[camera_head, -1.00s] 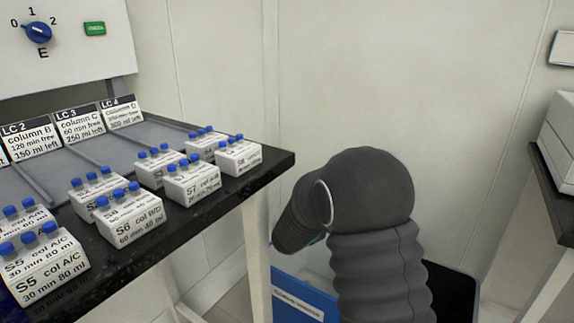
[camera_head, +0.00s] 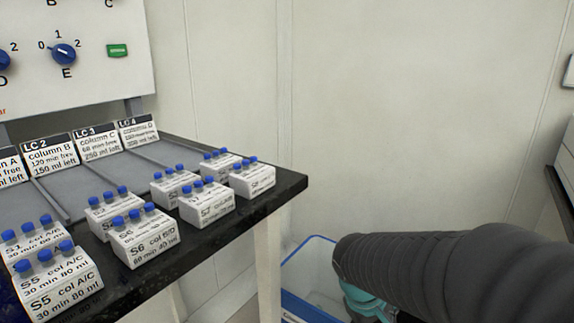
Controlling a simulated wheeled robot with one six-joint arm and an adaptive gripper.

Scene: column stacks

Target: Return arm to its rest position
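My arm, in a dark ribbed sleeve (camera_head: 440,275), reaches in from the lower right corner of the head view. A teal part (camera_head: 368,300) of my arm shows at the lower edge, above or in front of the blue-rimmed bin. My gripper's fingers are not visible; they are hidden or below the frame. The arm is to the right of the black bench (camera_head: 215,237) and apart from it.
White labelled racks with blue-capped vials stand on the bench, such as S6 (camera_head: 146,240) and S7 (camera_head: 208,207). LC signs (camera_head: 98,143) stand behind. A blue-rimmed bin (camera_head: 300,300) is below the bench's right end. Another bench edge (camera_head: 560,190) is at far right.

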